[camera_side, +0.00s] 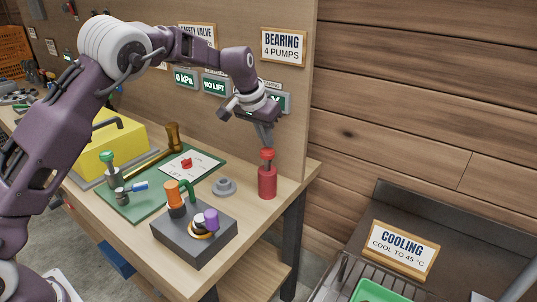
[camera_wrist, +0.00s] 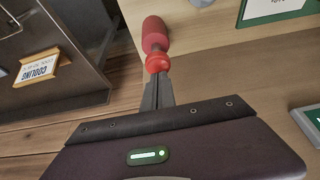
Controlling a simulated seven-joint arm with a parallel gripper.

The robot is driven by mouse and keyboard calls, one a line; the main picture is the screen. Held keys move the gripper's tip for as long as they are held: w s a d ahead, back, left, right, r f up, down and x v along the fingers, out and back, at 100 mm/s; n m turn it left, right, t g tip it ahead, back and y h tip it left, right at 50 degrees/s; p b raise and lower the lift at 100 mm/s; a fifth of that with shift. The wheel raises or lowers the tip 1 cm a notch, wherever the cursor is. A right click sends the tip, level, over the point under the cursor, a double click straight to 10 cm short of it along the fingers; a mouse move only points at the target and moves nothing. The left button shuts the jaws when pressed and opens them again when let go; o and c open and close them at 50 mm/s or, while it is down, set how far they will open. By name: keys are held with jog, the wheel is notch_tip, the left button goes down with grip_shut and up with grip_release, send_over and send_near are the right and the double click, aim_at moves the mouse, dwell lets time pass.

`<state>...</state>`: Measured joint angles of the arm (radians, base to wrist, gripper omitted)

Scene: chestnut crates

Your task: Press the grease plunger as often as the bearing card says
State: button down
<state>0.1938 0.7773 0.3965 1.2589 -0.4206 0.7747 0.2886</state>
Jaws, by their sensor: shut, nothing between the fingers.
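The grease plunger is a red cylinder (camera_side: 267,183) with a red knob (camera_side: 267,154) on a dark stem, upright near the bench's right end. It also shows in the wrist view, knob (camera_wrist: 158,62) nearest me and body (camera_wrist: 154,33) beyond. My gripper (camera_side: 267,145) is shut and empty, pointing down with its fingertips right at the top of the knob; whether they touch, I cannot tell. The closed fingers also show in the wrist view (camera_wrist: 158,80). The bearing card (camera_side: 283,47) on the back panel reads "BEARING 4 PUMPS".
A small display (camera_side: 281,103) on the panel is partly hidden by my wrist. A grey round fitting (camera_side: 224,187) and a dark block (camera_side: 194,238) with coloured knobs stand left of the plunger. A green mat (camera_side: 144,206) lies further left. A cooling sign (camera_side: 401,250) stands at right.

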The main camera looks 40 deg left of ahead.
aim_at(266, 153)
dwell(0.5)
jog(key=shift+f, duration=2.4)
jog(key=shift+r, duration=3.8)
jog(key=shift+f, duration=1.4)
jog(key=shift+f, duration=2.4)
jog(key=shift+r, duration=3.8)
